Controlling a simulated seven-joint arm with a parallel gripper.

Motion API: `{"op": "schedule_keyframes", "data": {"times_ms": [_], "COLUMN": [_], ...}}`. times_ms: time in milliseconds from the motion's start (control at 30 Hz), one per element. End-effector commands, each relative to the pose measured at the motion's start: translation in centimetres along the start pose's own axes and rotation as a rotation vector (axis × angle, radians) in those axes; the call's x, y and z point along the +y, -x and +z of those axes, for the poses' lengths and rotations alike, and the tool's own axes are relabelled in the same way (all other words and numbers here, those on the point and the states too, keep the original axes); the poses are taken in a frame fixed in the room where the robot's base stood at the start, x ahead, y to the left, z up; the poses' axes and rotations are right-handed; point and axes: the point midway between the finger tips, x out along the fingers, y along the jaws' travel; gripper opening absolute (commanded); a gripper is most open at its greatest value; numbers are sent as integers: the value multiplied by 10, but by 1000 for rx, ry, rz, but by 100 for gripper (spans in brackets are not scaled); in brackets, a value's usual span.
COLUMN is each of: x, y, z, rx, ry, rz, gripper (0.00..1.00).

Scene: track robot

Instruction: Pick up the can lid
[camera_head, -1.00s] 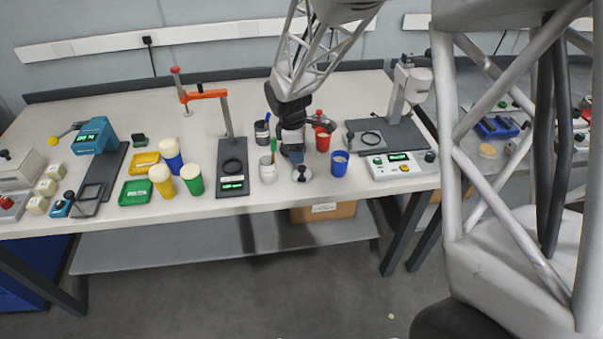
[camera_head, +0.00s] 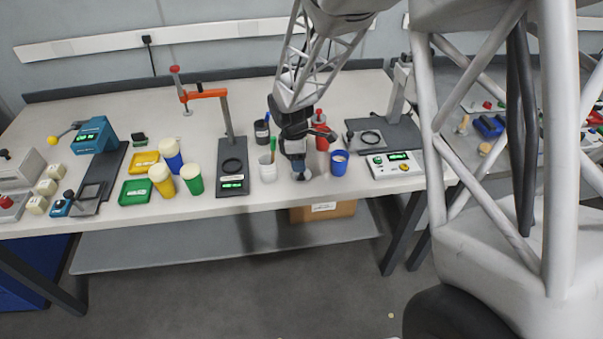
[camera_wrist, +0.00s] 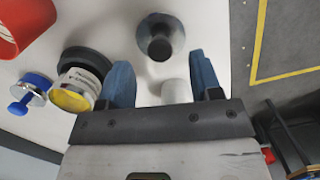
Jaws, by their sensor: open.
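The can lid (camera_wrist: 160,38) is a round grey disc with a dark knob, lying on the white bench top in the wrist view. In the head view the lid (camera_head: 303,176) is at the bench's front part, largely hidden behind my gripper (camera_head: 297,168). My gripper points down at it. In the wrist view my gripper (camera_wrist: 160,65) has its two blue fingers spread apart, with the lid just beyond the tips and nothing held. A small pale cylinder (camera_wrist: 176,92) shows between the fingers; I cannot tell what it is.
A white mug (camera_head: 267,171) stands close left of my gripper and a blue cup (camera_head: 339,163) close right. A red container (camera_head: 324,138) and a dark cup (camera_head: 262,132) stand behind. The bench's front edge is close.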

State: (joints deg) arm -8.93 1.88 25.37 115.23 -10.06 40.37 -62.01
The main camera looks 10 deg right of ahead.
Motion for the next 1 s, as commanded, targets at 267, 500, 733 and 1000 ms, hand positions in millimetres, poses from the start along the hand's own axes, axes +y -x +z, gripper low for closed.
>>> {"op": "schedule_keyframes", "data": {"times_ms": [267, 500, 733, 1000], "x": [0, 0, 0, 0], "y": [-32, -41, -41, -41], "z": [1, 1, 1, 1], "rx": [-1, 0, 0, 0], "ry": [1, 0, 0, 0], "rz": [-1, 0, 0, 0], "gripper": [59, 59, 59, 56]}}
